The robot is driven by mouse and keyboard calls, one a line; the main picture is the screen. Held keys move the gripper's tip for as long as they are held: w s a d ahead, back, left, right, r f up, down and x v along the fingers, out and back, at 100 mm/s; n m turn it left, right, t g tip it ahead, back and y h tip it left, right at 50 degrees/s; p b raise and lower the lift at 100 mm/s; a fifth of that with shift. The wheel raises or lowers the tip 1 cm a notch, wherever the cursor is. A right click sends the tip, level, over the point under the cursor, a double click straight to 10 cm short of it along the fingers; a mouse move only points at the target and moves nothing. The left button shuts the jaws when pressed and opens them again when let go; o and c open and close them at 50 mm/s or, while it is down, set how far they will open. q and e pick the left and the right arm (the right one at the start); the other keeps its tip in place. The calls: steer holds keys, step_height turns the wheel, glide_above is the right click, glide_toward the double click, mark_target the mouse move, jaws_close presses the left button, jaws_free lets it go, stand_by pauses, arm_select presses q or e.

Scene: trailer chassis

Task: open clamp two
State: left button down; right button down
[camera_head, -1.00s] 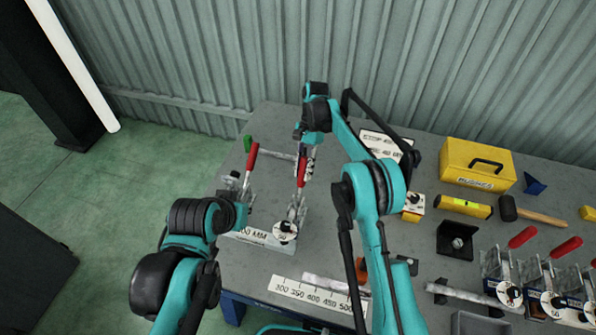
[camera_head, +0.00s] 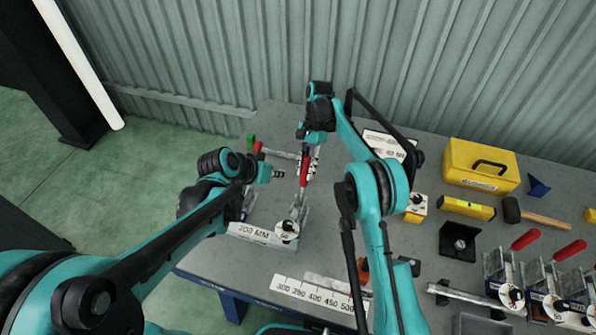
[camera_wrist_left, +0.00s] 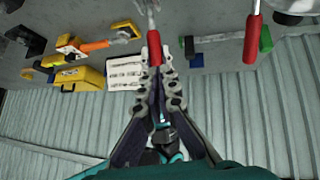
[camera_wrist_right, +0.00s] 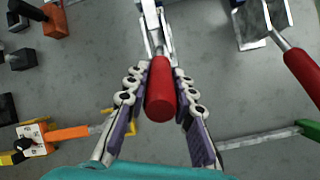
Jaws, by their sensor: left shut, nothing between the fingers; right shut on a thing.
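Two red-handled toggle clamps stand on the left fixture plate (camera_head: 248,233), marked "300 MM". My right gripper (camera_wrist_right: 160,88) is shut on the red handle (camera_wrist_right: 162,100) of the right-hand clamp, which also shows in the head view (camera_head: 304,172). The handle stands up from its metal clamp body (camera_head: 297,213). My left gripper (camera_head: 282,174) is shut and empty, just left of that handle; in the left wrist view the handle (camera_wrist_left: 154,50) shows by its fingertips. The other clamp's red handle (camera_wrist_left: 252,38) is free, and my left arm partly hides this clamp in the head view.
A bar with a green end (camera_wrist_left: 265,40) lies behind the clamps. To the right are a yellow toolbox (camera_head: 481,166), a yellow level (camera_head: 467,208), a hammer (camera_head: 535,214) and more red-handled clamps (camera_head: 525,240). A ruler plate (camera_head: 315,298) lies at the front edge.

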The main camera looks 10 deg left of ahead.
mark_target(303, 172)
arm_select(q)
steer(key=x, duration=0.7)
steer(key=w+d+r+x, duration=0.1)
steer(key=x, duration=0.2)
steer(key=shift+w+d+f, duration=0.15)
steer(key=shift+d+f, duration=0.05)
steer(key=shift+f, duration=0.05)
